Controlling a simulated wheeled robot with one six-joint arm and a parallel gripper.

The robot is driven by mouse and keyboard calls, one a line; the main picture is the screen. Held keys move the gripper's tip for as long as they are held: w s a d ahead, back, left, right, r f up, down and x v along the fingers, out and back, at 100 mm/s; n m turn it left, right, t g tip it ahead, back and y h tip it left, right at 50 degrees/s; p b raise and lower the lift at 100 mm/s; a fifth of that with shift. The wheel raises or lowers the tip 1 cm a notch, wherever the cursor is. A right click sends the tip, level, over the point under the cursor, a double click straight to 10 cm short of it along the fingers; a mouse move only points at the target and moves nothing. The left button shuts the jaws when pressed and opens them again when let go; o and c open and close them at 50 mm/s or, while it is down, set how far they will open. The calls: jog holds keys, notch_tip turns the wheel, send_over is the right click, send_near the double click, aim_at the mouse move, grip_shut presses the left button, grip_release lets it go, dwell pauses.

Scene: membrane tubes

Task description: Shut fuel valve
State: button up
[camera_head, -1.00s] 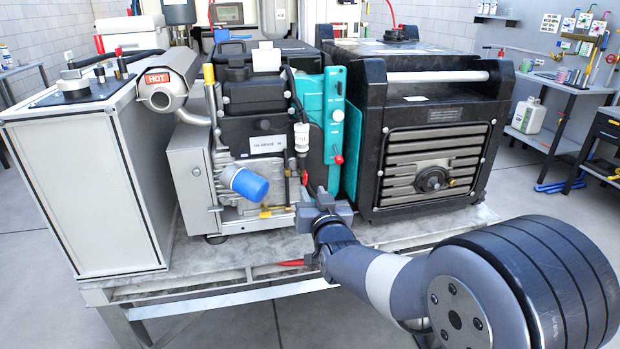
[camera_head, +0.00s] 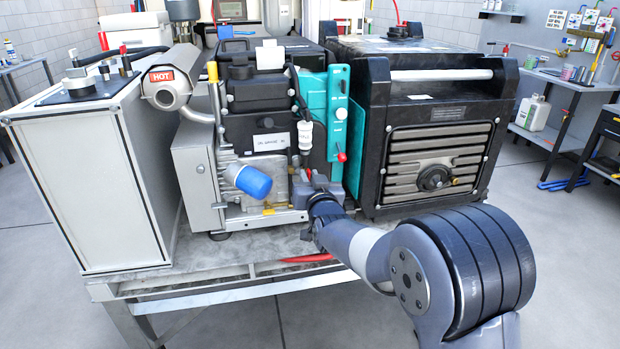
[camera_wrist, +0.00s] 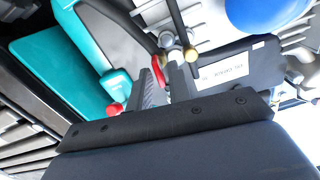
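My gripper (camera_head: 320,188) is at the lower front of the engine, below the white connector and beside the teal panel. In the wrist view my gripper (camera_wrist: 168,84) has its two fingers apart, pointing toward the engine. A small red handle (camera_wrist: 158,70), apparently the fuel valve's, shows between or just beyond the fingertips. Whether they touch it I cannot tell. A metal fitting with a brass rod (camera_wrist: 176,22) and round brass end (camera_wrist: 191,55) lies just beyond. In the head view the valve is mostly hidden by my gripper.
A red knob (camera_wrist: 115,108) on the teal panel (camera_head: 336,115) is close beside my fingers. The blue filter (camera_head: 249,181) sticks out left of my gripper. The black generator housing (camera_head: 440,150) stands to the right.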

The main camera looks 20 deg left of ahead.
grip_shut()
jog(key=shift+f+b, duration=0.1)
jog(key=shift+b, duration=0.3)
jog(key=shift+w+d+f+m+b, duration=0.1)
jog(key=shift+m+b, duration=4)
jog(key=shift+b, duration=0.1)
jog(key=shift+w+d+f+m+b, duration=0.1)
jog(key=shift+m+b, duration=4)
jog(key=shift+b, duration=0.1)
jog(key=shift+o, duration=1.2)
grip_release()
